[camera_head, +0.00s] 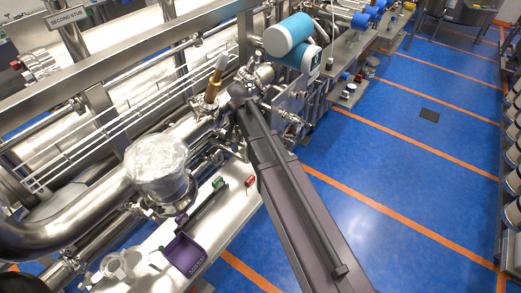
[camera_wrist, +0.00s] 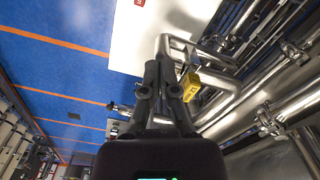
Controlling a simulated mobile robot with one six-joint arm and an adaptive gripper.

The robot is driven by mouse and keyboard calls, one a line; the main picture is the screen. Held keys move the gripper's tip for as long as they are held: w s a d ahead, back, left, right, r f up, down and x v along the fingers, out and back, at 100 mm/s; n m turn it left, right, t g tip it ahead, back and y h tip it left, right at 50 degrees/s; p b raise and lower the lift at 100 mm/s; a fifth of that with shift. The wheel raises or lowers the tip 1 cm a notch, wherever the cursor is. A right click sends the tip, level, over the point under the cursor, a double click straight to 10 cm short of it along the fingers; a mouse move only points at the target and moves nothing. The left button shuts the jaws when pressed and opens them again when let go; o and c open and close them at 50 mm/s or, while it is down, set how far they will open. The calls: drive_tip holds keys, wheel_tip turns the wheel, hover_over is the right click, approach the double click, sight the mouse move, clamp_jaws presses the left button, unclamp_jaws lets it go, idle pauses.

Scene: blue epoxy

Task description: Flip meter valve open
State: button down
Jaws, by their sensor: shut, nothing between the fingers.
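In the wrist view, my gripper (camera_wrist: 162,68) has its two dark fingers together with nothing held between them. A yellow, labelled block-like part (camera_wrist: 190,85), possibly the valve's handle or tag, is just right of the fingers, close to the right one. I cannot tell whether they touch. Behind it run bent steel pipes (camera_wrist: 176,45). In the head view, a brass-yellow upright part (camera_head: 214,80) rises from the pipework by the end of my arm; it may be the meter valve. My fingers are not clear in that view.
Steel pipes and clamps (camera_wrist: 268,118) crowd the right of the wrist view. In the head view, a blue-and-white cylinder unit (camera_head: 290,36) is above my arm's end, and a plastic-wrapped fitting (camera_head: 157,165) and purple bin (camera_head: 184,252) are left. Blue floor (camera_head: 400,180) is open at right.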

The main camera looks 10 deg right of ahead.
drive_tip(key=s+d+f+n+t+y+b, duration=0.1)
drive_tip(key=s+d+f+b, duration=1)
drive_tip(key=f, duration=0.1)
drive_tip(key=w+d+f+m+t+y+b, duration=0.2)
drive_tip(key=w+f+m+t+b, duration=0.2)
drive_tip(key=w+m+b, duration=0.5)
drive_tip(key=w+d+f+m+t+y+b, duration=0.1)
drive_tip(key=w+d+f+m+t+b, duration=0.2)
drive_tip(key=w+m+b, duration=0.7)
drive_tip(key=shift+w+d+f+m+t+y, duration=0.15)
drive_tip(key=shift+w+f+m+t+y, duration=0.25)
drive_tip(key=shift+w+f+m+t, duration=0.85)
drive_tip(key=shift+w+f+n, duration=0.15)
drive_tip(key=shift+f+n, duration=0.2)
drive_tip(key=shift+f, duration=0.2)
